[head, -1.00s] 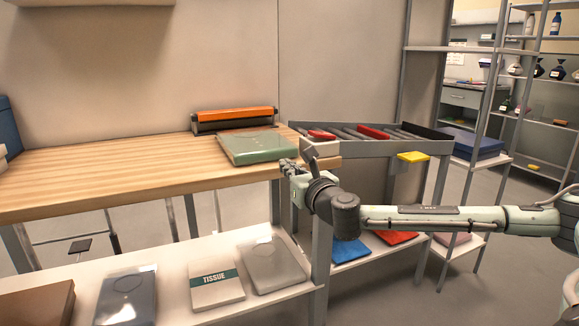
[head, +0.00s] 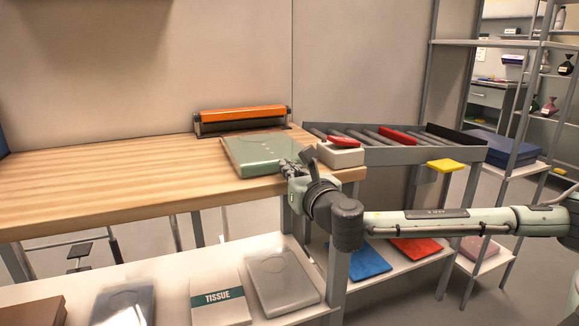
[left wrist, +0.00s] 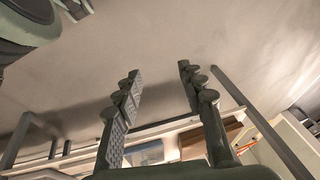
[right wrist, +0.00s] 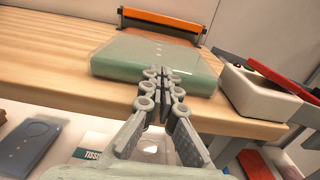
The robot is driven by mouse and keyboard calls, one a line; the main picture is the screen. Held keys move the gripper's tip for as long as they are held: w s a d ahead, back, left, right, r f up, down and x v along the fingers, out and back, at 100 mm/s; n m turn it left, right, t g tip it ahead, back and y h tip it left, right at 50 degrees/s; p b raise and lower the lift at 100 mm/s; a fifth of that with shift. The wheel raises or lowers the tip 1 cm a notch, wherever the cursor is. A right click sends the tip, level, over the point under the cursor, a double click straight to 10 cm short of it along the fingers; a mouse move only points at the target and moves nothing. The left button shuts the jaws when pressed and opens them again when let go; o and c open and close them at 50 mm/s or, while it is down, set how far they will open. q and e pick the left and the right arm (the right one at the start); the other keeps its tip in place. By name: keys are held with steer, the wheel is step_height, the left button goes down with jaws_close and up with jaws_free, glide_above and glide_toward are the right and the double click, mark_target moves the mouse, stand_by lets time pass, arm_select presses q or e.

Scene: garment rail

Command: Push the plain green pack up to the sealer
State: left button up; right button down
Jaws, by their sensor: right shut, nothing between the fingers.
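The plain green pack (head: 255,154) lies flat on the wooden worktop near its right end. It also shows in the right wrist view (right wrist: 120,62). The sealer (head: 243,115), a dark unit with an orange bar, stands just behind the pack, against the wall. Any gap between them is too small to judge. My right gripper (right wrist: 165,73) is shut and empty, its fingertips at the pack's near edge; whether they touch is unclear. It also shows in the head view (head: 288,166). My left gripper (left wrist: 158,72) is open and empty, away from the worktop, and outside the head view.
A white box (head: 341,157) with a red top item stands right of the pack. A roller rack (head: 400,154) with red packs adjoins the worktop (head: 110,175). Several packs lie on the lower shelf (head: 190,278). The worktop's left part is clear.

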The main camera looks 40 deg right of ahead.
mark_target(274, 151)
arm_select(q)
steer(key=shift+w+d+r, duration=0.15)
steer(key=shift+w+d, duration=0.1)
arm_select(e)
steer(key=shift+w, duration=0.25)
steer(key=shift+r, duration=0.1)
steer(key=shift+w+d+r, duration=0.1)
steer(key=shift+w, duration=0.25)
steer(key=p+x, duration=0.4)
steer(key=x, duration=0.4)
steer(key=shift+w+d, duration=0.1)
steer(key=shift+w, duration=0.15)
arm_select(q)
steer(key=s+d+x, duration=0.1)
steer(key=x, duration=0.8)
steer(key=shift+d+f, duration=0.35)
steer(key=shift+d, duration=0.05)
arm_select(e)
steer(key=shift+d, duration=0.1)
arm_select(q)
steer(key=shift+s, duration=0.15)
arm_select(e)
steer(key=shift+r, duration=0.1)
